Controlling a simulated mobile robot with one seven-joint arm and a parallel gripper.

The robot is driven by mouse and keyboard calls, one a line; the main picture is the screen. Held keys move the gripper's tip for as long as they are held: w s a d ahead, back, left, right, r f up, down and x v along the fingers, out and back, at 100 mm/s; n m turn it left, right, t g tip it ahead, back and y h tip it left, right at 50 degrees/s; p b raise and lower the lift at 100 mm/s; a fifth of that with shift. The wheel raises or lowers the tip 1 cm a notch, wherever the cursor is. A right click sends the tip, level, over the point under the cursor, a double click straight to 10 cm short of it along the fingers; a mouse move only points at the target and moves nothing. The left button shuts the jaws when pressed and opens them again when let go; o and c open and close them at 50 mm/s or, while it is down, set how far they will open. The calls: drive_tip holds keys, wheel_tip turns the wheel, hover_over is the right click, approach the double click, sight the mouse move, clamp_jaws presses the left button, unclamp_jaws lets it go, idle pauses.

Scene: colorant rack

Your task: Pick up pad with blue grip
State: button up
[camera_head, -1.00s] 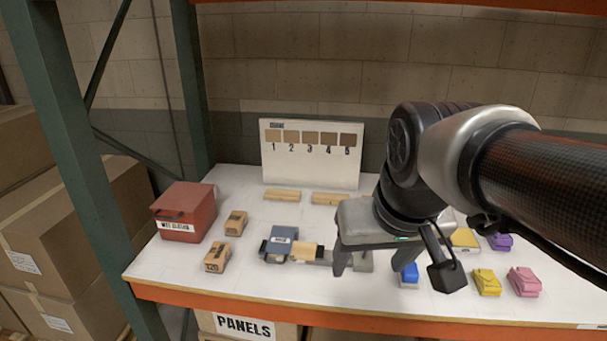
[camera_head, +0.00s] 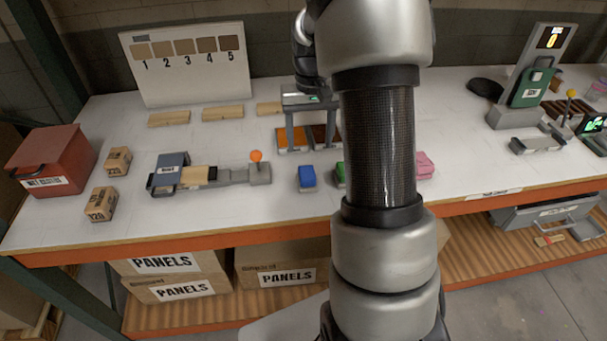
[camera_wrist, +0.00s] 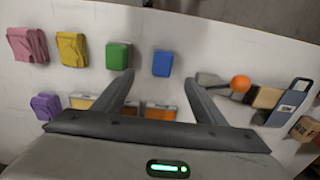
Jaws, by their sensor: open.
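The pad with the blue grip (camera_head: 307,176) lies on the white table right of the small fixture with the orange knob. In the wrist view the blue pad (camera_wrist: 163,63) shows just beyond and between my fingertips, apart from them. My gripper (camera_head: 311,148) is open and empty, pointing down over the table behind the blue pad. Both fingers of my gripper (camera_wrist: 159,79) show spread in the wrist view. A green pad (camera_wrist: 118,55) lies beside the blue one; in the head view my arm partly hides this green pad (camera_head: 340,174).
Yellow (camera_wrist: 72,49), pink (camera_wrist: 28,45) and purple (camera_wrist: 46,107) pads lie nearby. Orange-topped trays (camera_head: 292,139) sit below my fingers. The fixture with an orange knob (camera_head: 256,156) stands to the left. A red box (camera_head: 50,160) is at far left.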

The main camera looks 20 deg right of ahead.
sight(307, 172)
wheel_tip(307, 172, down, 8)
drive_tip(key=shift+r, duration=0.15)
drive_tip(key=f, duration=0.3)
drive_tip(key=f+p, duration=0.1)
drive_tip(key=f, duration=0.1)
drive_tip(key=shift+w+a+f, duration=0.25)
drive_tip(key=shift+f, duration=0.05)
drive_tip(key=c, duration=1.1)
wheel_tip(307, 172, up, 10)
drive_tip(key=shift+r+b, duration=0.1)
drive_tip(key=shift+b, duration=0.2)
drive_tip(key=shift+c, duration=0.2)
drive_tip(key=o, duration=0.4)
drive_tip(key=c, duration=0.3)
drive_tip(key=shift+w, duration=0.1)
